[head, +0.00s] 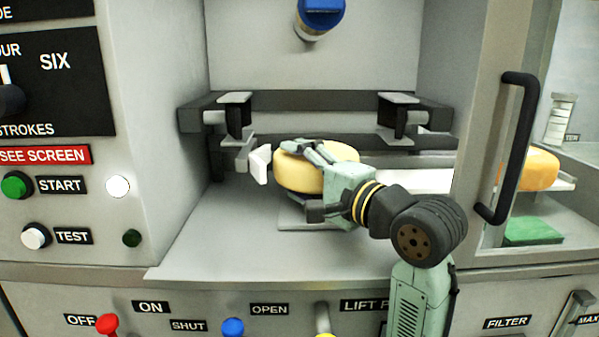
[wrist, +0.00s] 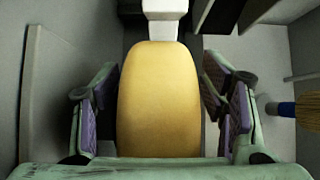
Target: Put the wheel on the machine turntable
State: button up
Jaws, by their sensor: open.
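A pale yellow cheese wheel (head: 297,178) lies flat inside the open machine bay, in the middle of the head view. In the wrist view the wheel (wrist: 158,100) fills the centre, between the two fingers. My gripper (wrist: 162,115) is open around the wheel, with a gap showing between each purple pad and its sides. In the head view my gripper reaches in from the right, one finger over the wheel's top.
A white block (head: 260,164) stands just left of the wheel. A dark rail frame (head: 310,101) crosses the bay behind it, and a blue-capped part (head: 320,15) hangs above. A glass door with a black handle (head: 509,150) is at right, with an orange wheel (head: 541,168) behind it.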

jog(key=shift+r, duration=0.15)
jog(key=b+v, duration=0.1)
jog(key=v, duration=1.1)
jog(key=shift+a, duration=0.1)
dwell(0.5)
jog(key=shift+s, duration=0.15)
